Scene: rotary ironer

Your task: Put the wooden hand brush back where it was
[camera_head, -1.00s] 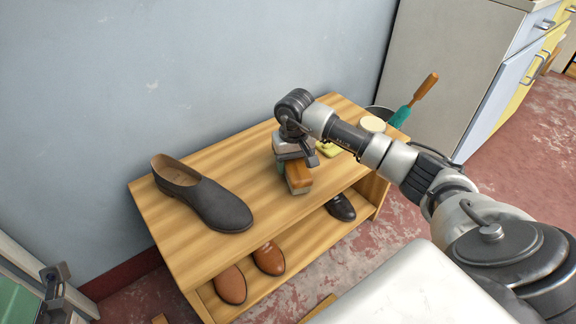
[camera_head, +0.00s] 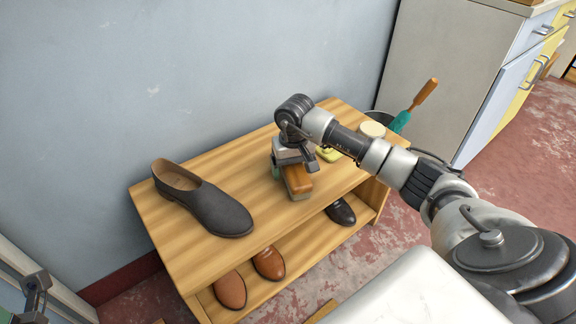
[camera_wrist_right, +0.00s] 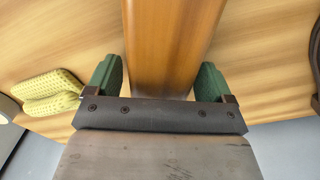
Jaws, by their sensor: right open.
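The wooden hand brush (camera_head: 298,181), with a brown back and pale bristles below, sits on the top board of the wooden shoe bench (camera_head: 185,232). It is right of the grey slip-on shoe. My right gripper (camera_head: 292,168) is over the brush, with its jaws open. In the right wrist view, the brush (camera_wrist_right: 170,45) lies between the two green finger pads (camera_wrist_right: 158,78), with a small gap on each side. The gripper hides the brush's far part in the head view. My left gripper (camera_head: 36,287) is at the lower left, away from the bench; its jaws are unclear.
The grey shoe (camera_head: 205,202) lies to the left on the bench top. A yellow sponge-like object (camera_head: 328,154) and a round cream tin (camera_head: 372,129) are at the right. A green-and-wood-handled tool (camera_head: 412,107) stands beyond. Brown and black shoes are on the lower shelf.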

